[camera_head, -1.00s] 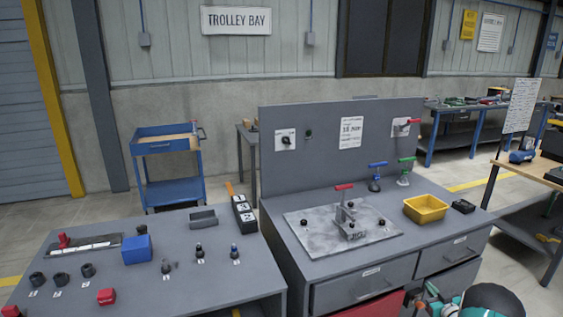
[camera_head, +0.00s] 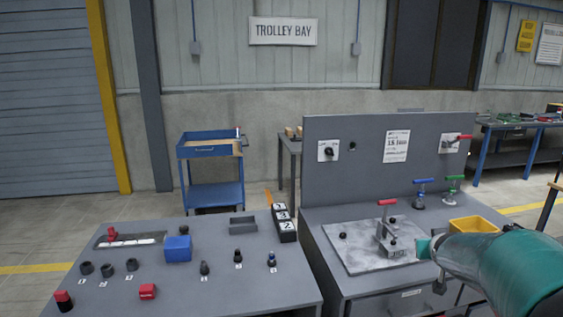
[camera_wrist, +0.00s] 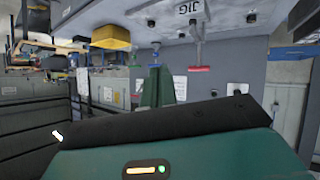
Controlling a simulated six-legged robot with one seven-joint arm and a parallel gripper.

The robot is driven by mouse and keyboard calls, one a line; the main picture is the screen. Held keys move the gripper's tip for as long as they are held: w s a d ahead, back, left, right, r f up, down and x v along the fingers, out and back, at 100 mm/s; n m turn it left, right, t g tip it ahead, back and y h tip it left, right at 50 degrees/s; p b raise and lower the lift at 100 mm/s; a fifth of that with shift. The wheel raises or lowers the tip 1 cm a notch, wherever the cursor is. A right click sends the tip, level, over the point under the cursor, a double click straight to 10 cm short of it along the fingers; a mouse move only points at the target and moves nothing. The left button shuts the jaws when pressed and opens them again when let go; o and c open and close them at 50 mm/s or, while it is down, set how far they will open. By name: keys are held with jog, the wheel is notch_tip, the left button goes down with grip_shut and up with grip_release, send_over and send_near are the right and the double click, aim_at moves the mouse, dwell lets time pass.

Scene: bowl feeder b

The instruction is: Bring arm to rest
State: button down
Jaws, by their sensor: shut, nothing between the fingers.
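My gripper (camera_wrist: 163,86) shows in the wrist view as green fingers closed together beyond a dark body, with nothing between them. In the head view my teal arm reaches in from the lower right, in front of the bench with the jig. The wrist picture appears upside down. In it the jig plate (camera_wrist: 178,22) and the red-handled clamp (camera_wrist: 197,50) lie above the fingers in the picture. In the head view the jig plate (camera_head: 365,255) lies left of my arm, with the red-handled clamp (camera_head: 388,225) standing on it.
The yellow bin (camera_head: 472,225) is partly hidden behind my arm. The left table (camera_head: 205,292) holds a blue block (camera_head: 178,248), a grey tray (camera_head: 243,226) and several small parts. A blue trolley (camera_head: 212,195) stands behind it. Open floor shows at the left.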

jog(key=s+a+n+g+y, duration=0.1)
jog(key=s+a+g+y, duration=0.1)
jog(key=s+a, duration=1)
jog(key=s+a+g+y, duration=0.2)
jog(key=s+a, duration=1)
jog(key=s, duration=0.6)
jog(key=shift+r+n+g+y, duration=0.3)
jog(key=shift+r+n+g, duration=0.1)
jog(key=shift+g, duration=0.1)
